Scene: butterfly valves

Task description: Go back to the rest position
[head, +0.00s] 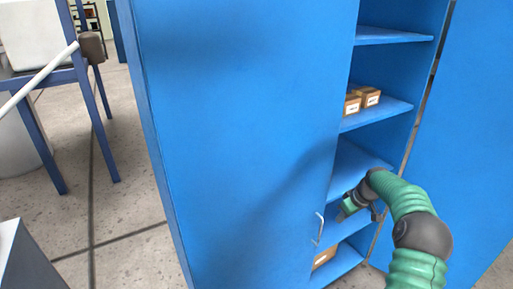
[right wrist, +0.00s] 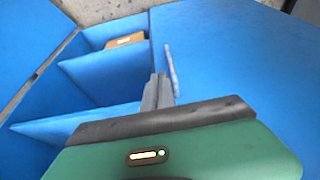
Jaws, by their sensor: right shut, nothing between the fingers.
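My right gripper (head: 346,211) is at the end of my green right arm, in front of the open part of a blue cabinet (head: 240,120). Its fingers (right wrist: 157,90) show closed together and empty in the right wrist view. A light metal door handle (head: 319,229) is just left of the fingers in the head view. In the right wrist view the handle (right wrist: 170,70) stands close beside the fingertips; I cannot tell whether they touch. My left gripper is not in view.
Small brown boxes (head: 363,98) sit on a middle shelf; another box (head: 324,256) is on a low shelf. A second blue door (head: 475,140) stands at the right. A blue-legged table (head: 84,100) is at the left, with bare floor (head: 125,195) between.

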